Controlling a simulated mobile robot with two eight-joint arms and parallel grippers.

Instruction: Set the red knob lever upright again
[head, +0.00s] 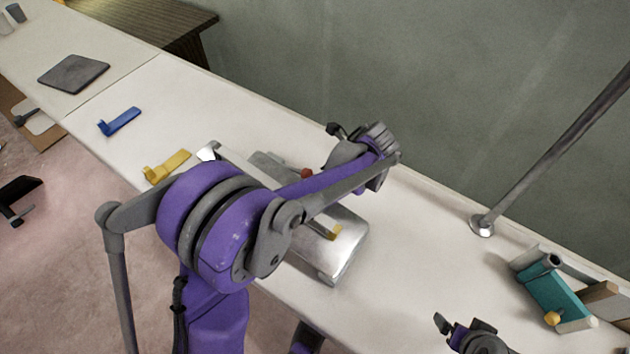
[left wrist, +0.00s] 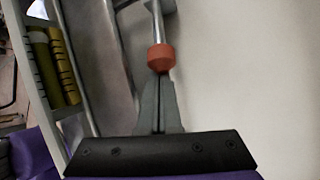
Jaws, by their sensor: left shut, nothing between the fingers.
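The red knob (head: 306,173) shows just above my left forearm in the head view. In the left wrist view the red knob (left wrist: 160,58) sits on the end of a thin metal rod that runs up to the top edge. My left gripper (left wrist: 161,82) is shut and empty, its fingertips right at the knob's near side; I cannot tell whether they touch. In the head view my purple left arm hides most of the lever and its base, so its tilt is unclear there. My right gripper (head: 457,322) is at the bottom edge, apparently open and empty, away from the lever.
A silver metal case (head: 345,255) with a yellow handle (head: 333,232) lies under my arm. A yellow bracket (head: 167,165), a blue bracket (head: 120,121) and a grey pad (head: 73,73) lie left. A teal object (head: 555,292) and a pole (head: 555,150) stand right.

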